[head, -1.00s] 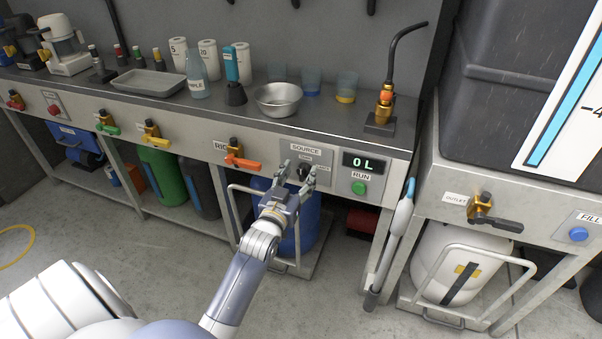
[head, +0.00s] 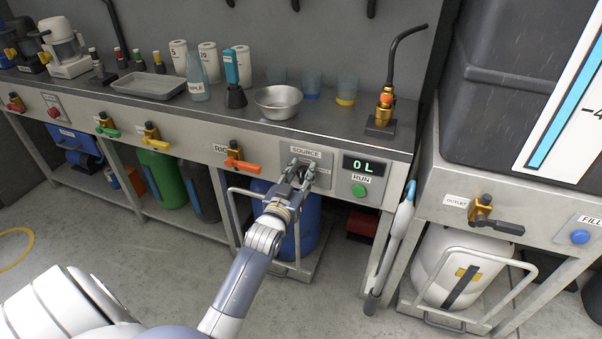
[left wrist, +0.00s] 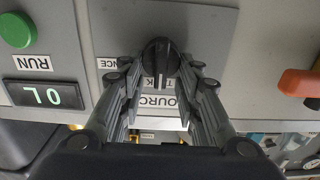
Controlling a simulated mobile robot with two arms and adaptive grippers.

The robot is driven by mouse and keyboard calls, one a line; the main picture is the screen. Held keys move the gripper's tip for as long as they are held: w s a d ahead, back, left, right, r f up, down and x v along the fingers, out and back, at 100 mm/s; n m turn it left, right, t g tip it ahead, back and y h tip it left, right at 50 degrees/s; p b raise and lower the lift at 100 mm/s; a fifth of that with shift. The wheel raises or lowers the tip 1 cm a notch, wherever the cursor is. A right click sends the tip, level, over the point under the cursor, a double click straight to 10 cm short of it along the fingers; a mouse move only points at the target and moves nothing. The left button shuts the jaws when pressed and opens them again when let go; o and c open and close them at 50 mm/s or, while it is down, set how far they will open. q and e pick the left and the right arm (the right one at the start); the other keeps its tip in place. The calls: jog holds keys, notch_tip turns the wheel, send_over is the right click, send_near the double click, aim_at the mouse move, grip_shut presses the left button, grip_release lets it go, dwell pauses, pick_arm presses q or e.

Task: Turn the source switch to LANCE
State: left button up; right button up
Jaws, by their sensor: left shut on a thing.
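The source switch is a black rotary knob (left wrist: 160,58) on a grey plate under the SOURCE label (head: 305,153). In the left wrist view, which is upside down, its white mark points at a partly hidden label that starts with T. Letters of the LANCE label (left wrist: 107,63) show to the left of the knob there. My left gripper (head: 301,174) is at the plate with its fingers on either side of the knob, shut on it; it also shows in the left wrist view (left wrist: 161,67). In the head view the fingers largely hide the knob. My right gripper is out of view.
Right of the switch are a display (head: 365,165) reading 0 L and a green RUN button (head: 359,190). An orange-handled valve (head: 240,161) sits to the left. A metal bowl (head: 279,101) stands on the bench above. A lance (head: 398,225) hangs at the bench's right end.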

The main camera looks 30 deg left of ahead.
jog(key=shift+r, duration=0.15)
pick_arm(q)
jog(key=shift+d+r+m+p, duration=0.1)
jog(key=shift+m+p, duration=0.4)
jog(key=shift+w+d+f+m+p, duration=0.1)
jog(key=shift+d+f+m+p, duration=0.3)
jog(key=shift+m, duration=1.7)
jog(key=shift+w+d+f+m+p, duration=0.1)
jog(key=shift+m+p, duration=0.55)
jog(key=shift+m, duration=1.45)
jog(key=shift+w+d+f+m+p, duration=0.1)
jog(key=shift+d+f+m+p, duration=0.3)
jog(key=shift+m, duration=1.7)
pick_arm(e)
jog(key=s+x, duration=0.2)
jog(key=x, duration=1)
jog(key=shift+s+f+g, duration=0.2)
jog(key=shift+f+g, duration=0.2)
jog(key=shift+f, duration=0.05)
pick_arm(q)
jog(key=shift+a+r, duration=0.15)
jog(key=shift+r, duration=0.05)
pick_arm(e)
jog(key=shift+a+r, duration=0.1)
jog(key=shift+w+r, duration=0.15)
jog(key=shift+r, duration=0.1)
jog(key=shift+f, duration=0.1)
